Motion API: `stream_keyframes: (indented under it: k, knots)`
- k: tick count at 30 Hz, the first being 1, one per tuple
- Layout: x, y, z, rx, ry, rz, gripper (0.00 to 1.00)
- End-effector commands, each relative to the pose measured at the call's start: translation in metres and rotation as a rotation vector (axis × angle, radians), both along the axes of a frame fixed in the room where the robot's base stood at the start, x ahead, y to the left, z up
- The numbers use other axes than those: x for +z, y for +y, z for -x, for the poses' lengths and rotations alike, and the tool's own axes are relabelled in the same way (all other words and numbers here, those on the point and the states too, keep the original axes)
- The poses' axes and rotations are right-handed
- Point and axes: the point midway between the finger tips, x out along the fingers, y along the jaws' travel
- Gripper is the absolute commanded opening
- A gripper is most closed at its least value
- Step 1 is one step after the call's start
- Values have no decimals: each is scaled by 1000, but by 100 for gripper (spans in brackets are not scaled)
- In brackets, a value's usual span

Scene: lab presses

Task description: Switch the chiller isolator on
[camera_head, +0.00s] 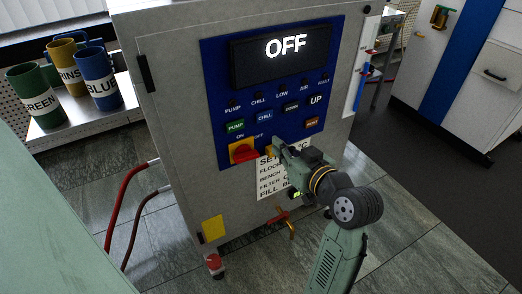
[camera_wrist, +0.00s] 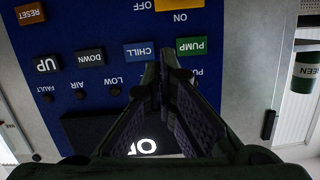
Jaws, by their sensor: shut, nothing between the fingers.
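The chiller isolator is a red handle (camera_head: 246,154) on a yellow plate, low on the blue control panel (camera_head: 217,80), under the small ON and OFF labels. The handle looks turned toward the right, but its exact angle is hard to tell. My gripper (camera_head: 272,149) is shut and empty, just right of the handle. Whether it touches the handle cannot be told. In the wrist view, the picture is upside down and my gripper's fingertips (camera_wrist: 163,72) meet in front of the panel. The display (camera_head: 286,50) reads OFF.
PUMP (camera_head: 235,126), CHILL (camera_head: 265,116), DOWN, UP and RESET (camera_head: 312,123) buttons sit close above the isolator. A paper notice (camera_head: 270,180) is behind my gripper. Red hoses (camera_head: 117,205) run at the cabinet's left. Labelled mugs (camera_head: 37,97) stand on a shelf at left.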

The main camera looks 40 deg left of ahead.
Motion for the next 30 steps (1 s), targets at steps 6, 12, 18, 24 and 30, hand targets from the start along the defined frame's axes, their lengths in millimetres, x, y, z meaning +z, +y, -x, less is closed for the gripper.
stream_keyframes:
  k: [6,12,18,24,30]
  knots:
    - [-13,-7,2,12,26,26,0]
    - [-12,-6,2,12,25,25,0]
    - [-15,6,-2,15,27,25,0]
    - [-23,42,-14,17,27,25,0]
    - [-33,81,-29,15,25,25,0]
